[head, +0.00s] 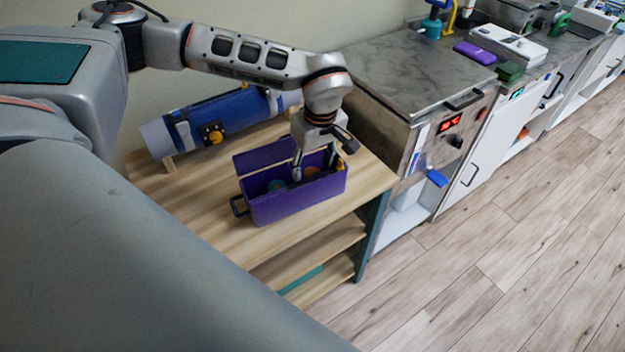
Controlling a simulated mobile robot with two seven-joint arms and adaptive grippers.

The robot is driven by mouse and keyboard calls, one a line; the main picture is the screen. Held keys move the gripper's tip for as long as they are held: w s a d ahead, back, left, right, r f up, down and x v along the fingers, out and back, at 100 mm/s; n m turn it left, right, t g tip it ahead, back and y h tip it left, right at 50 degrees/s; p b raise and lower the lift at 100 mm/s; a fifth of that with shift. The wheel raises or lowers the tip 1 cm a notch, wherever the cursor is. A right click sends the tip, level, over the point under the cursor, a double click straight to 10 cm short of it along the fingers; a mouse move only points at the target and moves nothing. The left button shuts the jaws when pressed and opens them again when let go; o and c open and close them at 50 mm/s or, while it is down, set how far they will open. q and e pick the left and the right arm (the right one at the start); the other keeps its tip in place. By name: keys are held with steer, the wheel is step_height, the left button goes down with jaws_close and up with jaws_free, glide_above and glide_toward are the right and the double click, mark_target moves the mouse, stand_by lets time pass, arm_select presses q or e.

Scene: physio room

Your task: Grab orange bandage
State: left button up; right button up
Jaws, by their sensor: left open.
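An open purple box (297,204) with its lid tilted back stands on the wooden shelf top. Inside it, a small orange-brown round item (310,173), which looks like the orange bandage, shows partly between the fingers. A teal item lies to its left in the box. My left gripper (318,162) points down over the box with its fingers spread, one finger reaching inside the opening. It is open, and I see nothing held. The box walls and the gripper hide part of the contents. My right gripper is not in view.
A blue roll (222,119) with straps lies behind the box on the wooden shelf unit (190,205). A grey-topped counter (405,72) stands close to the right, with a purple item (475,52) on it. Wooden floor at the lower right is clear.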

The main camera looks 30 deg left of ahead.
mark_target(313, 173)
arm_select(q)
steer(key=f, duration=0.3)
steer(key=w+f, duration=0.1)
steer(key=f, duration=0.1)
steer(key=shift+a, duration=0.35)
steer(key=shift+s, duration=0.1)
steer(key=shift+c, duration=0.4)
steer(key=c, duration=1.1)
steer(key=shift+r, duration=0.1)
